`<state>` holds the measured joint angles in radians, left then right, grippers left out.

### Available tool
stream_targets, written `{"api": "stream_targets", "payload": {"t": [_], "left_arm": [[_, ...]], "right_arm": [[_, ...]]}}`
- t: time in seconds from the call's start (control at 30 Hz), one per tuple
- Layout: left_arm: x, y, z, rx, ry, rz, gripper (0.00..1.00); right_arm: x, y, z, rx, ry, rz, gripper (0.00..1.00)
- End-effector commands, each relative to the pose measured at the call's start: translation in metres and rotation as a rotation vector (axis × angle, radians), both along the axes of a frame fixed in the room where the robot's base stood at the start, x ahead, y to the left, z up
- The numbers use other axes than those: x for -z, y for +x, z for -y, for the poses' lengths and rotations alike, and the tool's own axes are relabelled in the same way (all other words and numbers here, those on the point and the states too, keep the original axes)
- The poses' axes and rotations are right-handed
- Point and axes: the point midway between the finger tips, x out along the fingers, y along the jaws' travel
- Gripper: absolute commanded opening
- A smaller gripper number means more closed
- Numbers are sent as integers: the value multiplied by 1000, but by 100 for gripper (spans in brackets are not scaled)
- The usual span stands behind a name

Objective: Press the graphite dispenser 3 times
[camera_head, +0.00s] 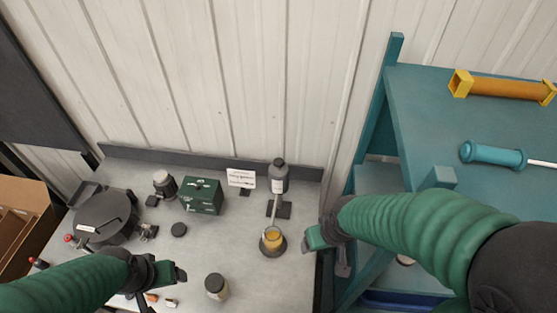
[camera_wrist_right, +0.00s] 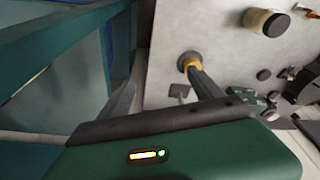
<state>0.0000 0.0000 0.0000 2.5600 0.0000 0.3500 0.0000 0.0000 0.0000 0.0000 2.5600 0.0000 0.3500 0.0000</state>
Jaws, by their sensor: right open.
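A grey bottle with a dark cap (camera_head: 279,178) stands at the back right of the grey table. It looks like the graphite dispenser, but I read no label on it. In front of it a small cup with yellow contents (camera_head: 272,238) sits on a dark round base; it also shows in the right wrist view (camera_wrist_right: 189,63). My right gripper (camera_head: 325,248) is open and empty, to the right of the cup at the table's right edge.
A green box (camera_head: 202,196), a white sign (camera_head: 241,178) and a dark-lidded jar (camera_head: 217,287) stand on the table. A black round machine (camera_head: 105,217) is at the left. A teal shelf (camera_head: 430,110) rises at the right, close to my right arm.

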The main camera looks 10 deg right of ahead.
Motion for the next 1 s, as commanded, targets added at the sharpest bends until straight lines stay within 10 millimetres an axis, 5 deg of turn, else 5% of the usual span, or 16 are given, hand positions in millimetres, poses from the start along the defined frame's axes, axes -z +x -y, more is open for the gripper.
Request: {"api": "stream_targets", "payload": {"t": [0.53, 1.0], "left_arm": [[0, 0, 0, 0, 0, 0, 74], [0, 0, 0, 0, 0, 0, 74]], "right_arm": [[0, 0, 0, 0, 0, 0, 2], [0, 0, 0, 0, 0, 0, 0]]}}
